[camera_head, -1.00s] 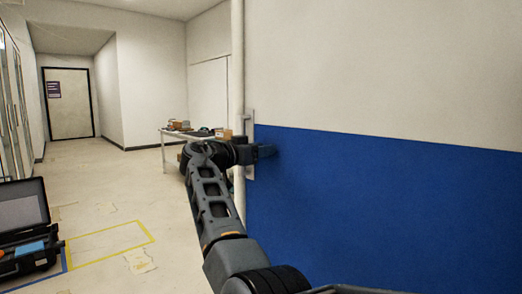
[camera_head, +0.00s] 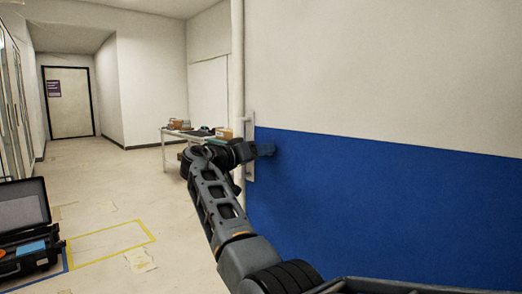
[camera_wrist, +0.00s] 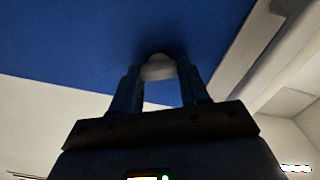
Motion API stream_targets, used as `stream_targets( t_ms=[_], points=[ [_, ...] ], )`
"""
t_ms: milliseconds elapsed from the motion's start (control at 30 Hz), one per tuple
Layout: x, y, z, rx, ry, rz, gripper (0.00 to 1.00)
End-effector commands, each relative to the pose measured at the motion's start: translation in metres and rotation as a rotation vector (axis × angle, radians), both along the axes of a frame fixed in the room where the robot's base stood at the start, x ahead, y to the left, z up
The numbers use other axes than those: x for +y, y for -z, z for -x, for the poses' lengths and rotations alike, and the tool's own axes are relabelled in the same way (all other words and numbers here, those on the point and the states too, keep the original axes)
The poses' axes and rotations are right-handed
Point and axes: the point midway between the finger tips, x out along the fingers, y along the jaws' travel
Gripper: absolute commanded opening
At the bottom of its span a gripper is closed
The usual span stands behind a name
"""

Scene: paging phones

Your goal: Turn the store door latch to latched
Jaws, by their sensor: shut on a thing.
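The store door latch (camera_wrist: 158,68) shows in the wrist view as a pale rounded knob against the blue surface. My gripper (camera_wrist: 160,78) has one finger on each side of it and is shut on it. In the head view my gripper (camera_head: 266,149) is at the left edge of the blue lower panel, beside a pale upright plate (camera_head: 250,130). There the arm and fingers hide the latch. I cannot tell from these views which way the latch is turned.
A white vertical pipe (camera_head: 238,60) runs close to the left of the plate. Behind the arm stands a table (camera_head: 172,135) with small items. An open black case (camera_head: 25,225) lies at the lower left. The floor between has free room.

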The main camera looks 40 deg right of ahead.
Motion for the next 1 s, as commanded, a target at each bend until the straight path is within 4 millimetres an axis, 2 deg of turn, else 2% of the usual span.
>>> stream_targets(
  t_ms=[1000],
  points=[
    [0.0010,0.0005,-0.0038,0.931,-0.002,0.035,0.14]
  ],
)
